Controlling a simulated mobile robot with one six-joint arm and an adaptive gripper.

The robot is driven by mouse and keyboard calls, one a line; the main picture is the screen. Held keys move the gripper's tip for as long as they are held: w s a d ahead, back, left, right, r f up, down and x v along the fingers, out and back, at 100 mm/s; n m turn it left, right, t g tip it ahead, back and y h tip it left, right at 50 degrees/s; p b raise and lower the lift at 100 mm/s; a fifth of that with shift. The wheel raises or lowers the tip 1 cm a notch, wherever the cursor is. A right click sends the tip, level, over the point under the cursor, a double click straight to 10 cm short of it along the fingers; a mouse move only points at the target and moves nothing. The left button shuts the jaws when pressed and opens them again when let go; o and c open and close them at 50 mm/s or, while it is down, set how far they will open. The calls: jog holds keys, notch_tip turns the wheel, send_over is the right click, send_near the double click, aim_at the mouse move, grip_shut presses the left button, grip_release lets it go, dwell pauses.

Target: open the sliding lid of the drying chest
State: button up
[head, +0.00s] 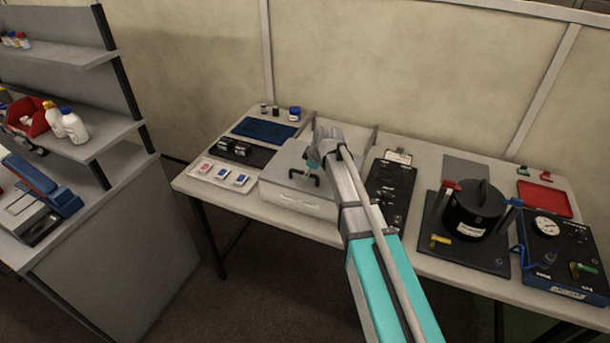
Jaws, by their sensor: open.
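The drying chest (299,202) is a pale grey box on the table, left of the middle. Its flat sliding lid (283,160) carries a black bar handle (304,177). My arm reaches in from the lower right and covers the right part of the chest. My gripper (311,168) is over the lid, just behind the handle in the picture. It is small and partly hidden by my wrist; I see its jaws as open. I cannot tell whether it touches the handle. A raised grey edge (372,137) shows behind my arm; how far the lid covers the chest is unclear.
Left of the chest are a dark rack (245,152), a blue mat (264,130) and a tray with samples (221,174). Right are a black panel (391,187), a black lidded pot (474,211) and a gauge box (562,252). A wall stands close behind.

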jog(key=shift+w+a+f, duration=0.1)
jog(key=shift+f, duration=0.1)
jog(key=shift+c, duration=0.3)
grip_shut()
